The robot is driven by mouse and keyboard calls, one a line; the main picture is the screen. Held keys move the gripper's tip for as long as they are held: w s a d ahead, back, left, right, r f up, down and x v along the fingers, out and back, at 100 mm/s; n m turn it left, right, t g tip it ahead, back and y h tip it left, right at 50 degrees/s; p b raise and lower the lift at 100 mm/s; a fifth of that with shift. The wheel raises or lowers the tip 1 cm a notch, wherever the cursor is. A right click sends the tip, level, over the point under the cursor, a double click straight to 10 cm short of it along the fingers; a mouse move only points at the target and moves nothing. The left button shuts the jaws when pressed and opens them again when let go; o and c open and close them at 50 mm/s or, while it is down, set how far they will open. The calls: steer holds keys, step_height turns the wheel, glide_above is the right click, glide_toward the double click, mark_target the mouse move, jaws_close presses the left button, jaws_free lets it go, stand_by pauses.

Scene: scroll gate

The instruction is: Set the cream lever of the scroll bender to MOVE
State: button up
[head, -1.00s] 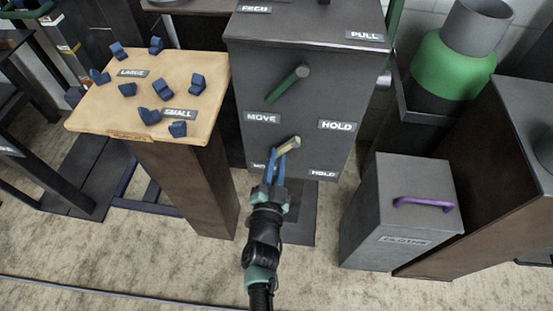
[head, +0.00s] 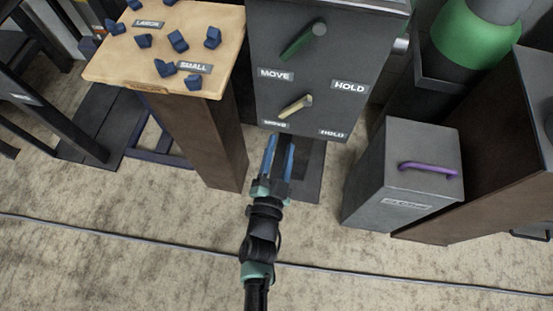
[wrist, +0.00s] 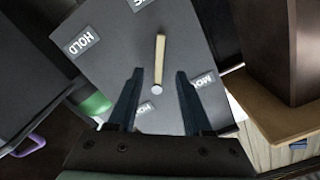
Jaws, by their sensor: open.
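The cream lever (head: 295,106) is low on the front of the dark scroll bender cabinet (head: 355,62). It slants from lower left, near the lower MOVE label (head: 275,124), up to a rounded end at the right. The lower HOLD label (head: 332,133) is at its lower right. I cannot tell its setting for sure.
A green lever (head: 302,43) is above, with its own MOVE and HOLD labels. A wooden-topped stand (head: 215,50) with several blue pieces is at left. A grey bin (head: 395,175) with a purple handle is at right.

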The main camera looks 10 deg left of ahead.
steer(key=s, duration=0.4)
steer(key=shift+s+p, duration=0.15)
steer(key=shift+p, duration=0.15)
